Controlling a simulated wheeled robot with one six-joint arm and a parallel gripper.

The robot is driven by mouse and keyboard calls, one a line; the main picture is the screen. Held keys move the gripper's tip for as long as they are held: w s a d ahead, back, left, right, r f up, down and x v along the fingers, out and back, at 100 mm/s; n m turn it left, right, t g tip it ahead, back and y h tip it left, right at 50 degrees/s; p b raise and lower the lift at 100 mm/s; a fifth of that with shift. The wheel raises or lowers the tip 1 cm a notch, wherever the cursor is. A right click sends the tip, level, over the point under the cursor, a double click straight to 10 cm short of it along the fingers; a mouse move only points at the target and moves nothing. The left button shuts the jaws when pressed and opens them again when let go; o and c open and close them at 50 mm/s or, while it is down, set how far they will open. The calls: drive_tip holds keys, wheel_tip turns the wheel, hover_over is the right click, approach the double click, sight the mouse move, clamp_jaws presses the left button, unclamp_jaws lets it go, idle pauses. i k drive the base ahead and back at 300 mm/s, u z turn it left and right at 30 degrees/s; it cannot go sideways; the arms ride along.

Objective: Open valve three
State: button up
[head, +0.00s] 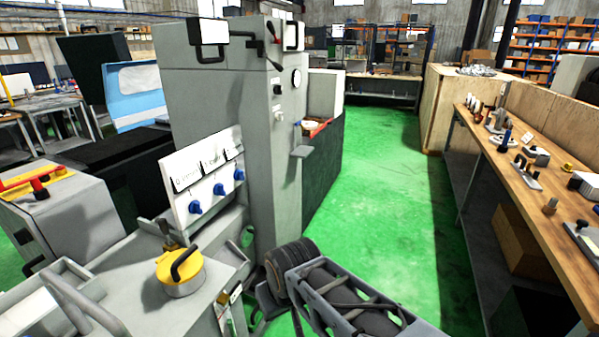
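A white panel (205,172) stands tilted on the grey machine, left of the middle in the head view. Three blue valve knobs sit along it: a left one (195,207), a middle one (219,189) and a right one (239,174). The labels above them are too small to read surely, so I cannot tell for certain which is valve three. My arm comes in from the bottom, right of the panel. What seems to be my gripper (266,300) is low beside the machine, partly hidden, apart from the knobs. I cannot tell its opening.
A yellow cap with a black handle (180,266) stands on the machine in front of the panel. A tall grey cabinet (235,110) rises behind it. Green floor (385,200) is free to the right. A wooden workbench (545,175) with tools runs along the right side.

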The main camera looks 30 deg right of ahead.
sight(238, 175)
drive_tip(key=z, duration=0.6)
drive_tip(key=k, duration=0.4)
drive_tip(key=z, duration=0.95)
drive_tip(key=i, duration=1.95)
drive_tip(key=u, duration=1.5)
drive_tip(key=i, duration=1.05)
drive_tip(key=u, duration=1.05)
